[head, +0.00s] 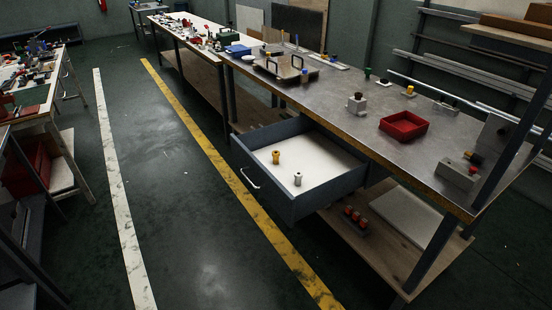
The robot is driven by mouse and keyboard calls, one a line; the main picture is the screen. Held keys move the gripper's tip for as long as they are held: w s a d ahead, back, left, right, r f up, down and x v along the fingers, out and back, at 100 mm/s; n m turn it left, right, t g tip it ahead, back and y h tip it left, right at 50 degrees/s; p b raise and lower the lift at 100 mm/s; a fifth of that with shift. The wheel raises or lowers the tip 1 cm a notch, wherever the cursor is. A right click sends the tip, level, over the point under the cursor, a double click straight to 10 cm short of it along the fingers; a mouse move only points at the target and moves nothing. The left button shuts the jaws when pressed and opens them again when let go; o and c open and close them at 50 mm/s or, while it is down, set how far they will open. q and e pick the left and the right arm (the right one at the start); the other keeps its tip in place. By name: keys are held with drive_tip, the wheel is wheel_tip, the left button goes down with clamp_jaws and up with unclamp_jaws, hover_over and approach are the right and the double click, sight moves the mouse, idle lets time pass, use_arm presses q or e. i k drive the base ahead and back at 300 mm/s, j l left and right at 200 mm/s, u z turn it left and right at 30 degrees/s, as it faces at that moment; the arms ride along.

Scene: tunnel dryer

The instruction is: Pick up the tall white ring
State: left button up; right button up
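An open drawer (293,203) with a white inside juts out from under the long workbench. In it stands a small, upright whitish-grey ring-like piece (297,179), taller than wide, near the front right. It looks like the tall white ring, but it is too small to be sure. A similar tan-yellow piece (276,157) stands apart from it, farther back and to the left. Neither of my grippers shows in the head view.
The long workbench (365,135) holds a red bin (403,126), a tray with handles (286,69) and small parts. Red pieces (355,216) sit on the shelf below. A cluttered table (30,92) stands left. The floor between yellow and white lines is clear.

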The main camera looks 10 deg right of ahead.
sight(298, 175)
drive_tip(key=i+j+u, duration=0.35)
drive_tip(key=i, duration=0.4)
drive_tip(key=i+u, duration=0.3)
drive_tip(key=i, duration=0.45)
drive_tip(key=i+z, duration=0.15)
drive_tip(key=i, duration=0.65)
drive_tip(key=i+j+z, duration=0.15)
drive_tip(key=i, duration=0.65)
drive_tip(key=i+z, duration=0.2)
drive_tip(key=z, duration=0.25)
drive_tip(key=i+j+z, duration=0.1)
drive_tip(key=z, duration=0.35)
drive_tip(key=i+j+z, duration=0.2)
drive_tip(key=z, duration=0.25)
drive_tip(key=i+j+z, duration=0.25)
drive_tip(key=z, duration=0.2)
drive_tip(key=i+z, duration=0.1)
drive_tip(key=z, duration=0.3)
drive_tip(key=i+j+z, duration=0.1)
drive_tip(key=z, duration=0.3)
drive_tip(key=j+z, duration=0.15)
drive_tip(key=z, duration=0.3)
drive_tip(key=i+j+z, duration=0.1)
drive_tip(key=z, duration=0.3)
drive_tip(key=j+z, duration=0.2)
drive_tip(key=z, duration=0.2)
drive_tip(key=i, duration=0.05)
